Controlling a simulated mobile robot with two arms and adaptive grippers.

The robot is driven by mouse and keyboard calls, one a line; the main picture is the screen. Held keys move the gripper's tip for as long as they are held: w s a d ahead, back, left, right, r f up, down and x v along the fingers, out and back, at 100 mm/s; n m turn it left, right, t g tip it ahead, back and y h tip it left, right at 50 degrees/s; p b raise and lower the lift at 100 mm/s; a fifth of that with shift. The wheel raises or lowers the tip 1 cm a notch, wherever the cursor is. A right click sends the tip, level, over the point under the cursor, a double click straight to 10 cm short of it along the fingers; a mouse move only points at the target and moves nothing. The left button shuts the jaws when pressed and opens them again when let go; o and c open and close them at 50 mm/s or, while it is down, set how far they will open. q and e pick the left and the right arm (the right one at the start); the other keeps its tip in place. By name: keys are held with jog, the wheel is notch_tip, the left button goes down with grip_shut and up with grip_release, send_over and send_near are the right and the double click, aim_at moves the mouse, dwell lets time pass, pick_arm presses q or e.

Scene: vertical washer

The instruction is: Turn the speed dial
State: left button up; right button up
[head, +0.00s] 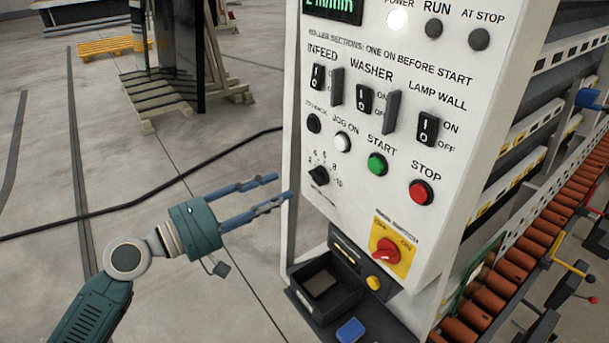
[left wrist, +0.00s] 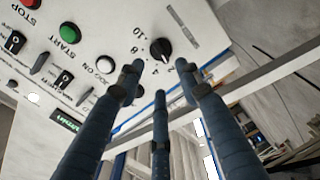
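The speed dial (head: 319,176) is a small black knob with numbers around it, low on the left of the white control panel (head: 345,207). In the left wrist view the dial (left wrist: 160,49) shows just beyond the fingertips, with its number scale beside it. My left gripper (head: 282,190) is open, its blue fingers apart and empty. In the head view its fingertips are to the left of the panel's edge, slightly below the dial. In the left wrist view the fingers (left wrist: 160,75) point towards the dial, and no contact shows. My right gripper is not in view.
Near the dial are a white jog button (head: 343,143), a green start button (head: 377,164) and a red stop button (head: 421,193). A red main switch (head: 386,251) and a black tray (head: 325,291) are below. Open floor lies to the left, crossed by a black cable (head: 150,198).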

aim_at(312, 176)
pick_arm(q)
jog(key=p+x, duration=0.2)
jog(key=x, duration=0.5)
jog(key=shift+w+d+r, duration=0.15)
jog(key=shift+w+d+p, duration=0.2)
jog(key=shift+d+p, duration=0.15)
grip_shut()
